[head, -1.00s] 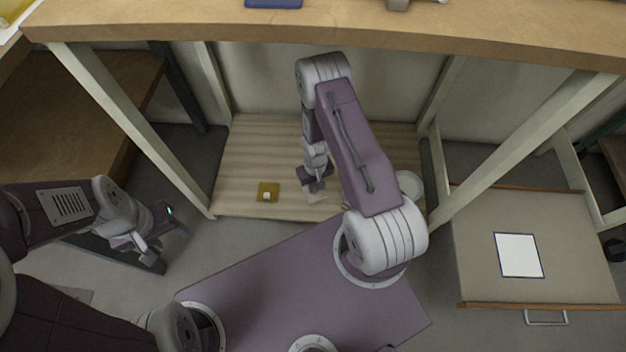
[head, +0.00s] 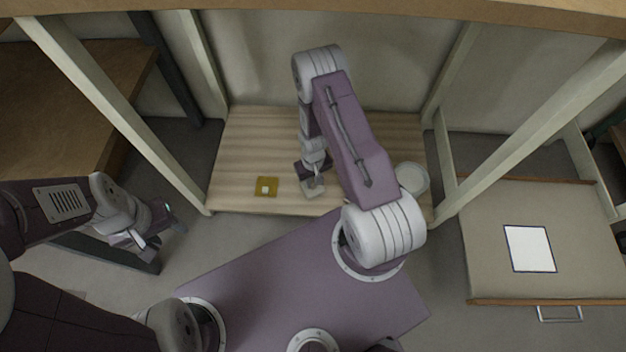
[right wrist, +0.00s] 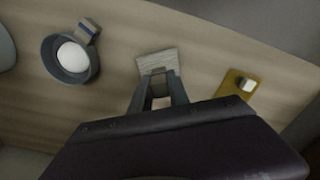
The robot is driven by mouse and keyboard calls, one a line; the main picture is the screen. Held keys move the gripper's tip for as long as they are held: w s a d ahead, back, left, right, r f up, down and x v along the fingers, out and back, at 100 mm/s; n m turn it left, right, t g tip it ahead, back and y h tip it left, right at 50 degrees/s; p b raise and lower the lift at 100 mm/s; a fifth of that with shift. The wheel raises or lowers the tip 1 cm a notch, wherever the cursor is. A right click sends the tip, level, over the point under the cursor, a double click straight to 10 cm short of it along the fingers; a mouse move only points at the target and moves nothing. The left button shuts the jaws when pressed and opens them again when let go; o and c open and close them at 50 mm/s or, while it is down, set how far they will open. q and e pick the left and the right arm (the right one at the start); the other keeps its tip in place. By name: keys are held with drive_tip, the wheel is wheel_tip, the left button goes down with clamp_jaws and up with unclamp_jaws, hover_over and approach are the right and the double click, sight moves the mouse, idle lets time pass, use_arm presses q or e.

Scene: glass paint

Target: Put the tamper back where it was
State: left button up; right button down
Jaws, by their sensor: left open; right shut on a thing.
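My right gripper (head: 314,183) is over the low wooden shelf board under the workbench. It is shut on a pale grey square-ended piece, which I take for the tamper (head: 313,190). In the right wrist view the tamper's flat square end (right wrist: 157,62) shows beyond the fingertips (right wrist: 159,88). I cannot tell whether it rests on the board or hangs just above it. My left gripper (head: 140,243) is open and empty at the left, beside the bench leg, away from the shelf.
A yellow square (head: 266,187) with a small white block lies left of the tamper. A white round dish (head: 412,178) and a drawer (head: 485,270) with white paper are right.

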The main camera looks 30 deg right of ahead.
idle(0.5)
drive_tip(key=shift+f+b, duration=0.25)
drive_tip(key=shift+b, duration=0.15)
drive_tip(key=shift+f, duration=0.3)
idle(0.6)
drive_tip(key=c, duration=1.2)
unclamp_jaws()
drive_tip(key=shift+o, duration=0.2)
wheel_tip(320, 180, up, 9)
drive_tip(key=p, duration=0.8)
drive_tip(key=shift+s+r, duration=0.1)
drive_tip(key=shift+r, duration=0.1)
drive_tip(key=shift+f, duration=0.1)
drive_tip(key=shift+f, duration=0.1)
